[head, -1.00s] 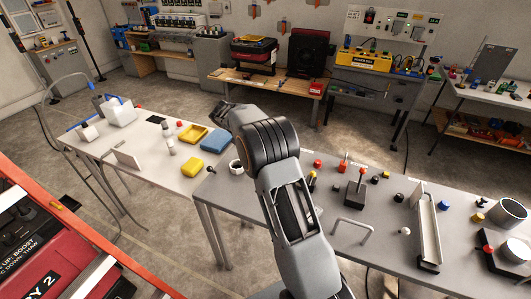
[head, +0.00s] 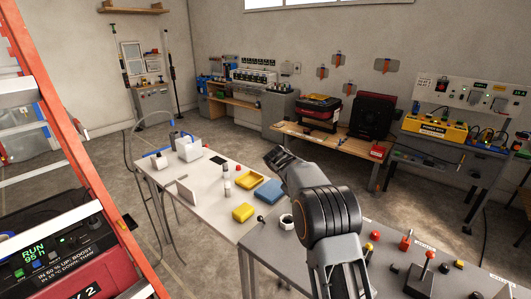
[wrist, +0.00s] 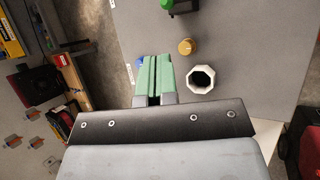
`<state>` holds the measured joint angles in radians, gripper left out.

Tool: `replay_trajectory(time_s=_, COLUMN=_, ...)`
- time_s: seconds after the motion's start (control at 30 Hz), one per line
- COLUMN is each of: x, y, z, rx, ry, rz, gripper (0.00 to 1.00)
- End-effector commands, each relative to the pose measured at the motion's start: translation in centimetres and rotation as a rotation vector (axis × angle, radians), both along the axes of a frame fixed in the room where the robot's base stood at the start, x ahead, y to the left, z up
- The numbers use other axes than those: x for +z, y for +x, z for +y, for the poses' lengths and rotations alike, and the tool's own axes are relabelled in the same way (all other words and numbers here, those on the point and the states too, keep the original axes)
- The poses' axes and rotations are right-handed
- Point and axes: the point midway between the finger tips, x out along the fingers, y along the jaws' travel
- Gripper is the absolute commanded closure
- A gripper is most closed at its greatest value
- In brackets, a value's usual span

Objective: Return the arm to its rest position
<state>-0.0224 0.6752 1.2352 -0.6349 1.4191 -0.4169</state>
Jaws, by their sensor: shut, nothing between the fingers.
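My arm reaches up from the bottom of the head view and bends away over the work tables. My gripper (head: 276,155) is at its far end, small and dark there. In the wrist view my gripper (wrist: 153,78) shows two green fingers lying side by side, shut with nothing between them. They point at the grey tabletop (wrist: 240,45). A white eight-sided ring (wrist: 201,79) is just right of the fingertips, apart from them in the picture. It also shows in the head view (head: 287,221), beside my arm.
A pale table (head: 205,222) holds a yellow tray (head: 250,177), a blue block (head: 268,190), a yellow block (head: 243,212) and white boxes. Red levers (head: 405,241) stand on the grey table to the right.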

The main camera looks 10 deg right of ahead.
Motion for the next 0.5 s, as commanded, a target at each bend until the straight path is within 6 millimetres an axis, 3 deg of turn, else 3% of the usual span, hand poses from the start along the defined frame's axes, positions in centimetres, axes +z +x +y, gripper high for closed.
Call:
replay_trajectory(time_s=0.07, x=-0.1, y=0.3, z=0.1, rx=-0.018, ry=0.005, rz=-0.033, gripper=1.00)
replay_trajectory(time_s=0.1, x=-1.2, y=0.3, z=0.5, rx=-0.037, ry=0.032, rz=-0.056, gripper=1.00)
replay_trajectory(time_s=0.23, x=-4.3, y=-2.1, z=2.0, rx=-0.101, ry=0.124, rz=-0.067, gripper=1.00)
replay_trajectory(time_s=0.33, x=-4.0, y=-5.2, z=3.4, rx=-0.171, ry=0.213, rz=-0.122, gripper=1.00)
replay_trajectory(time_s=0.5, x=-1.9, y=-11.7, z=5.8, rx=-0.302, ry=0.364, rz=-0.239, gripper=1.00)
